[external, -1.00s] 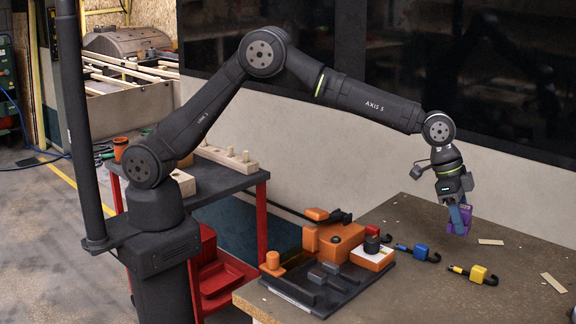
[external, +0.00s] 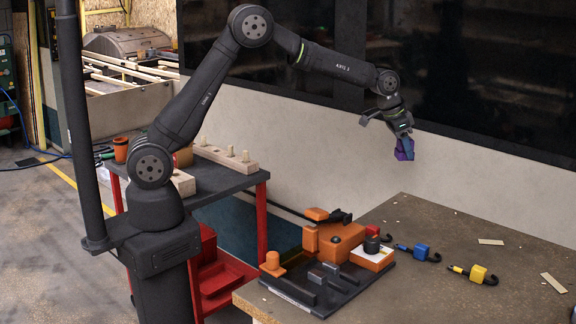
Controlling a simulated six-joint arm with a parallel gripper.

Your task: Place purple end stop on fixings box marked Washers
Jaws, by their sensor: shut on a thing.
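My gripper (external: 402,140) is shut on the purple end stop (external: 405,153). It holds the end stop in the air above and behind the far left part of the bench. The end stop looks tilted, and the fingers partly cover it. No writing can be read at this size, so I cannot tell which thing is the fixings box marked Washers. A low orange box with a white top (external: 371,262) stands at the right end of the dark tray, with a black knob-like piece on it.
Blue (external: 420,251) and yellow (external: 478,273) hooked pieces lie to the right. The bench's back right is mostly clear.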

